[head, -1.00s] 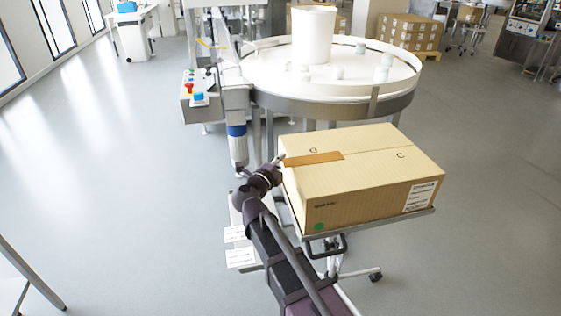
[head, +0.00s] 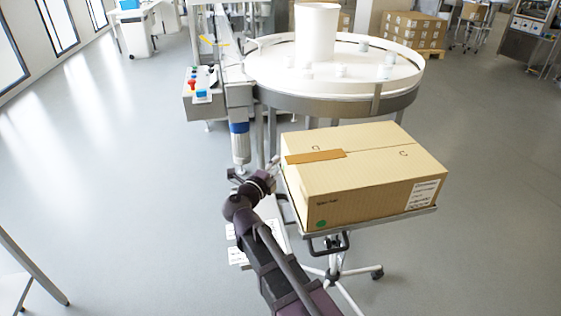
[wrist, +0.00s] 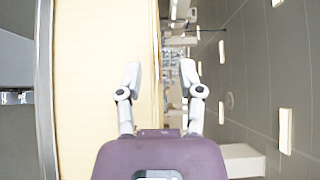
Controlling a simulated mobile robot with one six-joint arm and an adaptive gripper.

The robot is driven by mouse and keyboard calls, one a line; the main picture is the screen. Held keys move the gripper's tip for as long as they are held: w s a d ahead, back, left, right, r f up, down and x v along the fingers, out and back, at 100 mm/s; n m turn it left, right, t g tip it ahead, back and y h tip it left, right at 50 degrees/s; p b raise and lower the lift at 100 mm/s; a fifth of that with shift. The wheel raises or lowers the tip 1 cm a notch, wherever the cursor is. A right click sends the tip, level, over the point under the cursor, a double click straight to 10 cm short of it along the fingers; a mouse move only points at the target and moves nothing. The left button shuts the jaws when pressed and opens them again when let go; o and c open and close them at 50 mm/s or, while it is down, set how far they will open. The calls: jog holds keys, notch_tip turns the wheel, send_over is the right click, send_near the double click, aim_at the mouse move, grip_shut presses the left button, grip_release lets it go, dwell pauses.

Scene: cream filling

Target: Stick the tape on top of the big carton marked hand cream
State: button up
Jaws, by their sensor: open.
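The big carton (head: 365,185) is a closed tan box on a small wheeled stand. A brown strip of tape (head: 315,157) lies along the left part of its top seam. My gripper (head: 275,162) is just left of the carton, near the top edge by the tape's left end. The carton's pale side (wrist: 100,90) fills the left of that view and reaches behind the left finger. Whether a finger touches the carton I cannot tell.
A large round white turntable (head: 335,70) with a white cylinder and several small jars stands behind the carton. A control box (head: 203,92) and conveyor stand at its left. The carton's stand (head: 375,222) has a black handle in front. Open floor lies left and right.

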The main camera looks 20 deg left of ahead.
jog(key=s+a, duration=0.1)
jog(key=s, duration=0.6)
